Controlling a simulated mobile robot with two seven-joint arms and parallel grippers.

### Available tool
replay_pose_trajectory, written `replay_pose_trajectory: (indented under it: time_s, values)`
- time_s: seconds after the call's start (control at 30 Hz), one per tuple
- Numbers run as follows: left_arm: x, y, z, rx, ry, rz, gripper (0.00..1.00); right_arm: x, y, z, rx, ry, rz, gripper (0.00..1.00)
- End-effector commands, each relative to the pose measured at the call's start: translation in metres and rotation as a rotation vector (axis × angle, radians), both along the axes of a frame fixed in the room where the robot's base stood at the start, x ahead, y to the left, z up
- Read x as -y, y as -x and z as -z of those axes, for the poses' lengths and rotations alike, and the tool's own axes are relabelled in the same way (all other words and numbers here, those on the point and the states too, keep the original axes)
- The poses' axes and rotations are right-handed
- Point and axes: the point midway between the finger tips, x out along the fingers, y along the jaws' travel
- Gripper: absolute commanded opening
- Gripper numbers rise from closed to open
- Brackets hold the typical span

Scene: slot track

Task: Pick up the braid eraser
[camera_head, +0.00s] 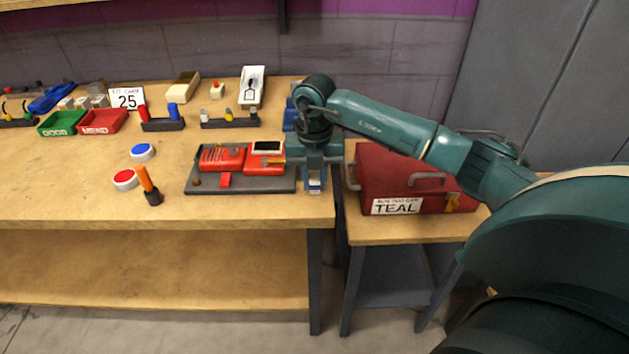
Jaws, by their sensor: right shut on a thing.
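My right gripper (315,178) points down at the right end of the bench, just right of the dark mat with the red device. It is shut on a small pale and blue thing (315,185), which is mostly hidden between the fingers. I cannot tell for sure whether this is the braid eraser, or whether it touches the bench. My left gripper is out of view.
The red device (222,158) lies on the dark mat (240,187). A red case marked TEAL (400,170) stands on the side table to the right. Red and blue buttons, an orange-handled tool (147,180), green and red trays and small racks stand left and behind. The bench's front left is clear.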

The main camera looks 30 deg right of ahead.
Motion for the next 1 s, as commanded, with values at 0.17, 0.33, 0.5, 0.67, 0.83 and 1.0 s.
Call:
replay_pose_trajectory:
  time_s: [0.17,0.33,0.5,0.67,0.83,1.0]
  values:
    - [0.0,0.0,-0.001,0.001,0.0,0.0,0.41,0.0,-0.001,-0.012,0.003,-0.001,0.0,0.0]
    - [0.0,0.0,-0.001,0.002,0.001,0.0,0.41,0.0,-0.001,-0.045,0.006,-0.001,0.001,0.0]
    - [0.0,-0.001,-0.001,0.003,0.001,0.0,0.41,0.0,-0.001,-0.078,0.006,0.0,0.001,0.0]
    - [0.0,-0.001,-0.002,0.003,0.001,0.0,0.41,0.0,0.0,-0.096,0.001,0.0,0.001,0.0]
    - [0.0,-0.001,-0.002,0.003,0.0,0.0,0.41,0.0,0.0,-0.101,0.0,0.0,0.001,0.0]
    - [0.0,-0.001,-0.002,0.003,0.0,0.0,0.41,0.0,0.0,-0.101,0.0,0.0,0.0,0.2]
